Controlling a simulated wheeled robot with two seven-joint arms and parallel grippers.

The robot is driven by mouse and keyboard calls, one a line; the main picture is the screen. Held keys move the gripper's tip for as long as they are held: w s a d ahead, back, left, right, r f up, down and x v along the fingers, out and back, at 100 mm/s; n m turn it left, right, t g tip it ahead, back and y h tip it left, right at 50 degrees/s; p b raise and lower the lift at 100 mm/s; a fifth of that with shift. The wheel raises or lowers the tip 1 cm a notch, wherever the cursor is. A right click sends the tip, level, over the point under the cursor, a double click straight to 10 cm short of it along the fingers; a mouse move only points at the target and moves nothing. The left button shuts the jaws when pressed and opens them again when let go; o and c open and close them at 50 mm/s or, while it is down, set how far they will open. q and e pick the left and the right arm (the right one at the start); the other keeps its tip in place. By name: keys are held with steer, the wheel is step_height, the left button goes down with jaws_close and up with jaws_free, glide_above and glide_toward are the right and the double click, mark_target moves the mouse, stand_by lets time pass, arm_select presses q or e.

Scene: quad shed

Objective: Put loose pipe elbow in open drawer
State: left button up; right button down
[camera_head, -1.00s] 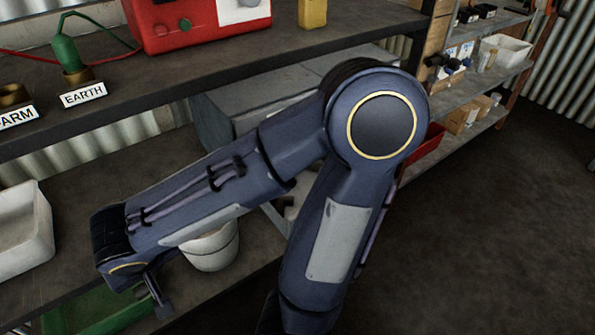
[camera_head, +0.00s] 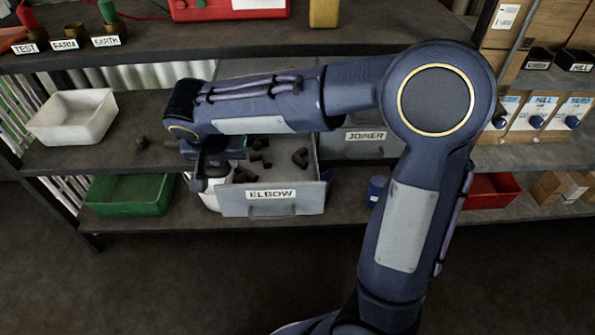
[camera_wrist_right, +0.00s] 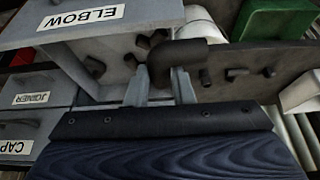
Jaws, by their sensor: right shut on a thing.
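The open drawer (camera_head: 271,210) labelled ELBOW is pulled out below the upper shelf, with several dark pipe elbows (camera_head: 300,157) inside. In the wrist view the drawer front (camera_wrist_right: 85,22) appears upside down at upper left. My right gripper (camera_head: 203,180) is at the drawer's left side. Its two fingers (camera_wrist_right: 160,88) are shut on a dark pipe elbow (camera_wrist_right: 183,52), which shows clearly in the wrist view with the drawer's inside behind it. In the head view the held elbow is mostly hidden by the gripper. My left gripper is not in view.
A shut JOINER drawer (camera_head: 362,148) is right of the open one. A white tray (camera_head: 72,118), a green tray (camera_head: 128,196) and a small dark piece (camera_head: 141,142) are at left. A white bucket (camera_head: 209,201) is partly hidden by the gripper. A red bin (camera_head: 492,190) is at right.

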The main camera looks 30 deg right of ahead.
steer(key=d+f+b, duration=0.2)
steer(key=d+f, duration=0.2)
steer(key=d, duration=0.4)
steer(key=b, duration=0.2)
glide_above(282, 177)
steer(key=s+a, duration=0.1)
steer(key=a, duration=0.1)
steer(key=f, duration=0.5)
steer(key=shift+s+d, duration=0.1)
steer(key=shift+d, duration=0.1)
steer(key=shift+d+f, duration=0.15)
steer(key=f, duration=0.1)
steer(key=f+b, duration=0.1)
steer(key=f, duration=0.1)
steer(key=shift+d+f+b, duration=0.25)
steer(key=shift+f+b, duration=0.1)
steer(key=shift+b, duration=0.05)
steer(key=shift+r, duration=0.1)
steer(key=shift+f, duration=0.25)
steer(key=c, duration=1.3)
jaws_free()
steer(key=shift+r, duration=0.1)
